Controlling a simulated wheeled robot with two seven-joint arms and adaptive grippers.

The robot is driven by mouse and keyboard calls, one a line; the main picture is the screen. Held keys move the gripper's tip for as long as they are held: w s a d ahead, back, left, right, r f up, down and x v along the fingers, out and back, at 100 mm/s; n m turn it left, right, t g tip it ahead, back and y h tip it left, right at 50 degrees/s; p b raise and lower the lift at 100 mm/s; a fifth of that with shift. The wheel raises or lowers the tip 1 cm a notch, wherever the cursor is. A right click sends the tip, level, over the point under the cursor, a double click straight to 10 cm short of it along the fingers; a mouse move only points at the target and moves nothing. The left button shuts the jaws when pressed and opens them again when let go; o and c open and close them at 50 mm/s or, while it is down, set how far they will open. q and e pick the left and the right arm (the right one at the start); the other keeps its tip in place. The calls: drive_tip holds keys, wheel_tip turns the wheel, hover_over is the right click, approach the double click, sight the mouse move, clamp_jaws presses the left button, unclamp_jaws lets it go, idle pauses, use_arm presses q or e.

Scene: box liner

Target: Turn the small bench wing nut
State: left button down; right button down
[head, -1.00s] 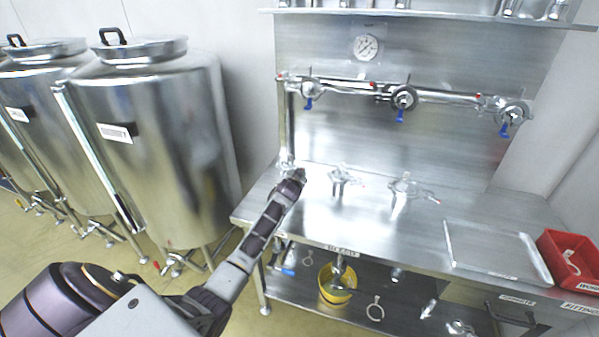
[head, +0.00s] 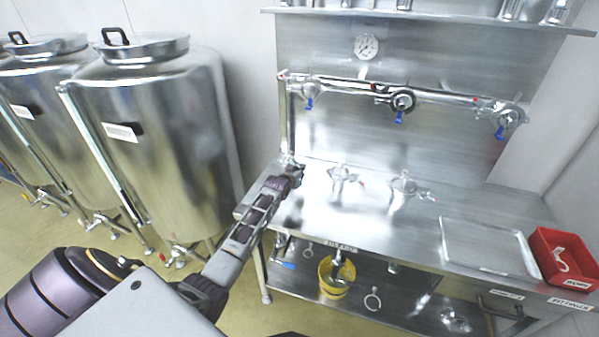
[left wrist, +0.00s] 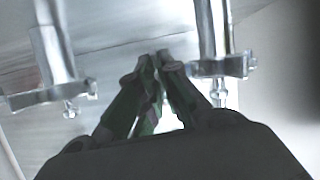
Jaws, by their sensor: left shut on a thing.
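My left gripper (head: 295,170) reaches to the left end of the steel bench (head: 320,215), at the foot of the vertical pipe. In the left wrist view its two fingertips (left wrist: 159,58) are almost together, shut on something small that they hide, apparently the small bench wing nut. The nut's shape and angle cannot be made out. Two pipe clamps show beside the fingers there, one on the left (left wrist: 50,95) and one on the right (left wrist: 222,66). My right gripper is not in view.
Two bench fittings, one (head: 343,175) nearer and one (head: 404,186) farther right, stand right of my gripper. A tray (head: 485,248) and red bin (head: 562,258) lie at the right. Steel tanks (head: 155,130) stand left. A yellow bucket (head: 333,285) sits on the lower shelf.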

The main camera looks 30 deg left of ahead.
use_arm(q)
drive_tip(key=c, duration=1.6)
unclamp_jaws()
drive_tip(key=shift+c, duration=0.2)
drive_tip(key=shift+w+f, duration=0.1)
drive_tip(key=shift+s, duration=0.3)
drive_tip(key=shift+v, duration=5.75)
drive_tip(key=shift+w, duration=0.1)
